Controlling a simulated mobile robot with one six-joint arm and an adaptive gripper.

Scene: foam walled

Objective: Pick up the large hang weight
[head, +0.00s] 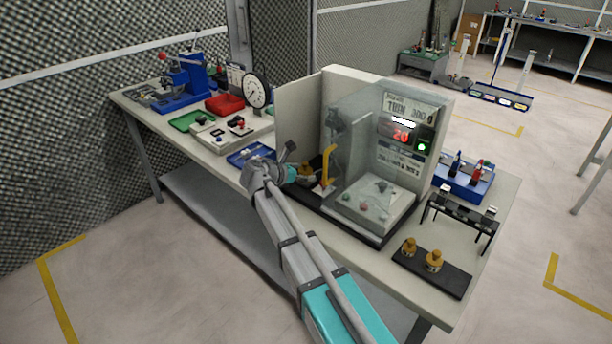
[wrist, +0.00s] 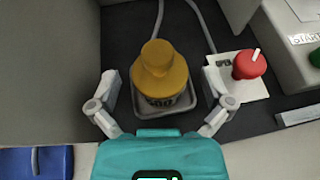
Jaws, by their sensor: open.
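A brass-yellow weight (wrist: 160,75) with a narrower knob on top and dark figures, apparently 500, stands upright on a small grey pan (wrist: 190,100) in the wrist view. My gripper (wrist: 160,88) is open, with one finger on each side of the weight and a visible gap to both. In the head view the weight (head: 305,172) shows small and partly hidden beside my teal gripper (head: 296,173), at the left part of the clear-sided test machine (head: 372,160). Two more brass weights, one (head: 409,247) and another (head: 434,261), stand on a black tray (head: 455,280).
A red knob (wrist: 249,64) on a white plate stands close to the right finger. A grey panel (wrist: 45,70) rises at left. Blue trays (head: 250,153), a dial gauge (head: 256,91) and a black rack (head: 460,215) share the bench.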

